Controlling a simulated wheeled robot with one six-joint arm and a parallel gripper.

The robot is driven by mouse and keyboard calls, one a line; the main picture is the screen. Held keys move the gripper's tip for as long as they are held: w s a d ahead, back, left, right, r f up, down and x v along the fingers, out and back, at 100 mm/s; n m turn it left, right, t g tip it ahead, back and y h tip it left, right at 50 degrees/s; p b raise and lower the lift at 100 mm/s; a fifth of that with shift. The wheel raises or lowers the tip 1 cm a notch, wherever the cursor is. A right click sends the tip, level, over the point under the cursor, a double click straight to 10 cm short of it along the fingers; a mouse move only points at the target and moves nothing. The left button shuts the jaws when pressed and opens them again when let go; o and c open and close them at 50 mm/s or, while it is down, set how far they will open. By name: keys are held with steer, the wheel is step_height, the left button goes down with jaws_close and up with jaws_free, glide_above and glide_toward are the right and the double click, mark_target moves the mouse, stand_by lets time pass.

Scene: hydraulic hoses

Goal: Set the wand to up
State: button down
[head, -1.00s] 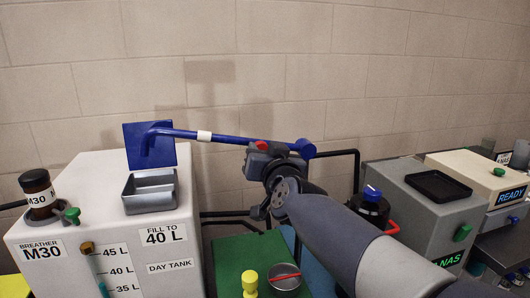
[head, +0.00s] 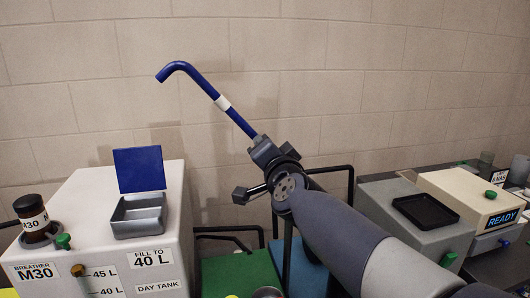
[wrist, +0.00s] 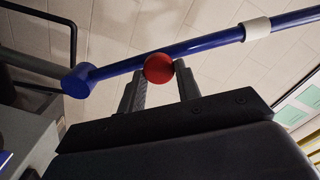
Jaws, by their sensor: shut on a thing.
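The wand is a blue tube (head: 240,121) with a white band and a hooked free end. In the head view it slants up and to the left, above the white tank, with its hook high against the wall. In the wrist view the tube (wrist: 203,43) runs from a round blue pivot end (wrist: 78,82) past my fingers. A red ball knob (wrist: 158,68) on the tube sits between the fingertips of my gripper (wrist: 160,77), which is shut on it. In the head view my gripper (head: 265,152) covers the wand's lower end and the knob.
The white day tank (head: 110,190) stands at left, with an open filler box (head: 139,222), its raised blue lid (head: 139,169) and a dark breather jar (head: 31,214). A grey machine (head: 434,240) and a READY unit (head: 470,193) stand at right. Black rails (head: 225,229) run behind.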

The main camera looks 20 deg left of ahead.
steer(key=shift+d+r, duration=0.1)
steer(key=shift+r, duration=0.25)
steer(key=c, duration=1.3)
jaws_free()
steer(key=shift+w, duration=0.1)
steer(key=shift+o, duration=1.3)
steer(key=shift+f, duration=0.2)
steer(key=p+v, duration=0.1)
steer(key=v, duration=1)
